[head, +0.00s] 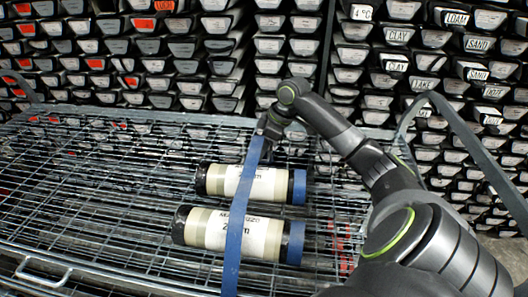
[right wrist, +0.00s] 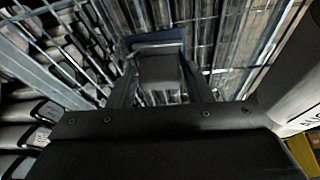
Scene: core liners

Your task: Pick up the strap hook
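A blue strap (head: 236,232) runs over two core liners, a far one (head: 247,184) and a near one (head: 238,233), lying on the wire rack. The strap's upper end meets my right gripper (head: 268,132) at the far side of the rack. In the right wrist view, a dark grey block (right wrist: 160,70), perhaps the strap hook, sits between the two fingers of my right gripper (right wrist: 160,88). A blue piece (right wrist: 157,38) shows just beyond it. I cannot tell whether the fingers press on the block. My left gripper is not in view.
The wire rack (head: 95,195) is bare left of the liners. A wall of stacked, labelled core trays (head: 190,48) stands close behind it. A grey-blue strap or bar (head: 470,145) bends down at the right.

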